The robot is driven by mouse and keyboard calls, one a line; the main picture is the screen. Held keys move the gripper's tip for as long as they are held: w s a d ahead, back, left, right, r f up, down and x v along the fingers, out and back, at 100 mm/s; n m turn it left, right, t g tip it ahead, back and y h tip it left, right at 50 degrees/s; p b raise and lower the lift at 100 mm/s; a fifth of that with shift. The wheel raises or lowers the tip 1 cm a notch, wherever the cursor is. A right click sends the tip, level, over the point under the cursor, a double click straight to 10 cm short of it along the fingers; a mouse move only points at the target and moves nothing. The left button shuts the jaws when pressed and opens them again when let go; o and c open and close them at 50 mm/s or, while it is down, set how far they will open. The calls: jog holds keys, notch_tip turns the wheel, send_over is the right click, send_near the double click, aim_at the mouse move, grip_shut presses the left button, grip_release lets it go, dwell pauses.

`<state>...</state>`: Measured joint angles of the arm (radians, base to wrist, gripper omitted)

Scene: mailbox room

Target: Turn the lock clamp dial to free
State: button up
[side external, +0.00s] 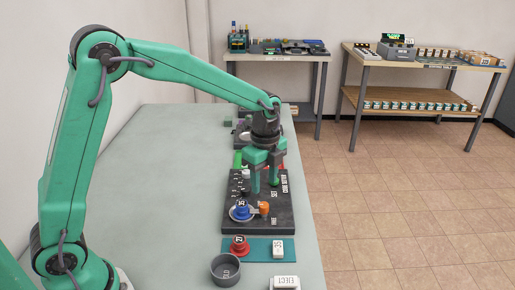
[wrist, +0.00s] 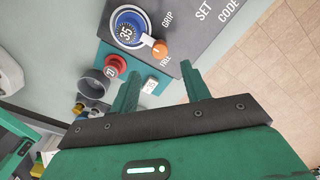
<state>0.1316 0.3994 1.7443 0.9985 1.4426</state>
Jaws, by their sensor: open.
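The lock clamp dial is a pale round ring (wrist: 112,36) with an orange knob (wrist: 160,50) on its arm. The orange knob lies between the printed words GRIP and FREE, closer to FREE in the wrist view. In the side view, the blue cylinder (side external: 241,210) and orange knob (side external: 264,208) sit at the near end of a dark panel (side external: 285,217). My gripper (side external: 265,187) points down over this panel, behind the dial. Its fingers (wrist: 161,69) are apart with nothing between them.
A red knob marked 27 (side external: 239,244) and a white tag (side external: 277,248) are on a teal plate nearer the camera. A grey cup (side external: 225,270) and a white EJECT block (side external: 285,283) stand in front. The bench (side external: 160,200) left of the panel is clear.

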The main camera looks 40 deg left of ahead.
aim_at(264, 204)
jog(key=shift+f, duration=3.9)
jog(key=shift+c, duration=0.2)
jog(key=c, duration=1)
